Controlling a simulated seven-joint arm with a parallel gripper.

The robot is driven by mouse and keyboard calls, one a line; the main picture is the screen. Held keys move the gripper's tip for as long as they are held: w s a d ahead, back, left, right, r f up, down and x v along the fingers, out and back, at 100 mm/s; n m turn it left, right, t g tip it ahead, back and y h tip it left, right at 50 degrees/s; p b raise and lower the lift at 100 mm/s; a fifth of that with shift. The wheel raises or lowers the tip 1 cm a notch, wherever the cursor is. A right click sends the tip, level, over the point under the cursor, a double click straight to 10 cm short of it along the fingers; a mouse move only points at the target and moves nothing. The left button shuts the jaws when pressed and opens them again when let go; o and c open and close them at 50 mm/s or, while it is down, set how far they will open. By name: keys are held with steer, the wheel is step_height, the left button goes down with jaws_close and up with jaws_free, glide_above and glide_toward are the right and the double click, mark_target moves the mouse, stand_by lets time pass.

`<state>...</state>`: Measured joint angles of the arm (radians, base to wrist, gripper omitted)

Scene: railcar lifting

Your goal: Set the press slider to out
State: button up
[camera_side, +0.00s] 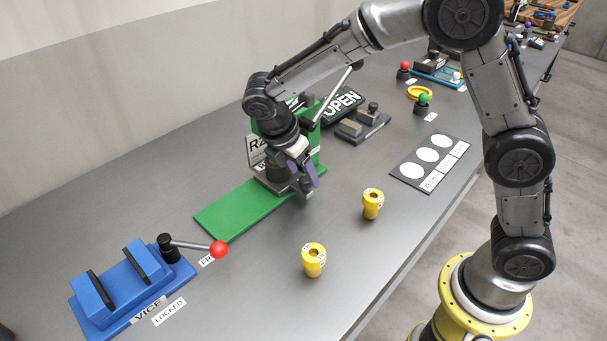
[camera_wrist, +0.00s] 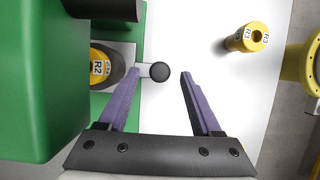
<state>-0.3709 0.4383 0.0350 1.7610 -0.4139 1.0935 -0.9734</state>
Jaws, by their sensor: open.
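The green press (camera_side: 232,212) stands mid-table, with its upright body partly behind my arm. In the wrist view its body (camera_wrist: 30,80) fills the left side. The press slider is a grey plate (camera_wrist: 128,50) with a short stem ending in a round black knob (camera_wrist: 160,72), which sticks out past the green base edge. A yellow R2 part (camera_wrist: 103,67) sits on the slider, partly under the press body. My gripper (camera_side: 308,177) is open at the press front. In the wrist view its purple fingers (camera_wrist: 161,80) are on either side of the knob, with gaps; depth is unclear.
Yellow parts stand on the table in front of the press, one nearer (camera_side: 314,262) and one to the right (camera_side: 373,205). A blue vice (camera_side: 120,292) with a red-knobbed lever (camera_side: 218,249) is at left front. A plate with white circles (camera_side: 432,160) lies right.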

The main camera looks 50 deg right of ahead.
steer(key=shift+x, duration=0.85)
jaws_close()
stand_by(0.9)
